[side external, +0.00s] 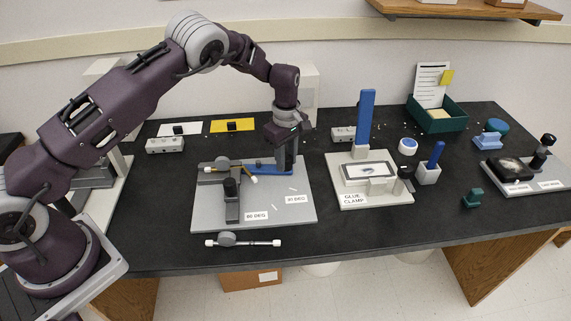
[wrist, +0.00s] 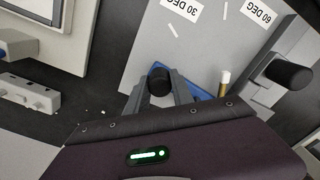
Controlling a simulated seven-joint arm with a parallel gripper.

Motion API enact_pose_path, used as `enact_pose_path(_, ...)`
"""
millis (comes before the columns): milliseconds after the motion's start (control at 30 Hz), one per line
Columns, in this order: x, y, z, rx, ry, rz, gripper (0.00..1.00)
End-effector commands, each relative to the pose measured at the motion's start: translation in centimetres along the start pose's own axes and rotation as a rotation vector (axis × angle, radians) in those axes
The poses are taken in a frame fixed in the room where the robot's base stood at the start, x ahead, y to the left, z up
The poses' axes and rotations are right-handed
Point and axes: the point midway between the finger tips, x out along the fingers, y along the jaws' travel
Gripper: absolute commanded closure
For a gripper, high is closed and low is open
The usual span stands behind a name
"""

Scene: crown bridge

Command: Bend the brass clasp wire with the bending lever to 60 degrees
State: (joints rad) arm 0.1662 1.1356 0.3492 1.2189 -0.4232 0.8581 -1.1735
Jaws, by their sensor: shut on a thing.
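The bending jig is a grey plate (side external: 275,212) left of the table's middle, with labels for 60 DEG (side external: 257,216) and 30 DEG (side external: 297,199). Its blue bending lever (side external: 266,169) points right from the pivot area. My gripper (side external: 285,167) points down at the lever's right end, shut on its black handle knob; the knob (wrist: 160,80) shows between the fingers in the wrist view. The brass clasp wire (side external: 252,179) sits at the jig's left, one end jutting toward the lever; that tip (wrist: 225,79) also shows in the wrist view. The wire's exact angle cannot be told.
A dark bar with a black knob (side external: 230,187) stands at the plate's left front. A glue clamp (side external: 372,198) with a blue upright stands to the right. A white-ended rod (side external: 263,243) lies in front. Open black table lies between plate and clamp.

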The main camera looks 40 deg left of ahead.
Motion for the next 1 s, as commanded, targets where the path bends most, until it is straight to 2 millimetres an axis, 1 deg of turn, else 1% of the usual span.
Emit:
enact_pose_path(100, -0.12, 0.52, -0.43, -0.046, 0.001, 0.006, 1.00)
enact_pose_path(300, -0.10, 0.80, -0.89, -0.092, 0.001, 0.004, 1.00)
enact_pose_path(800, -0.10, 0.90, -1.08, -0.107, 0.001, 0.005, 1.00)
enact_pose_path(833, -0.10, 0.90, -1.08, -0.106, 0.001, 0.005, 0.68)
enact_pose_path(900, -0.09, 0.87, -1.08, -0.107, 0.001, 0.004, 0.54)
enact_pose_path(933, -0.08, 0.86, -1.08, -0.107, 0.001, 0.004, 0.50)
enact_pose_path(1000, -0.06, 0.84, -1.07, -0.107, 0.001, 0.003, 0.50)
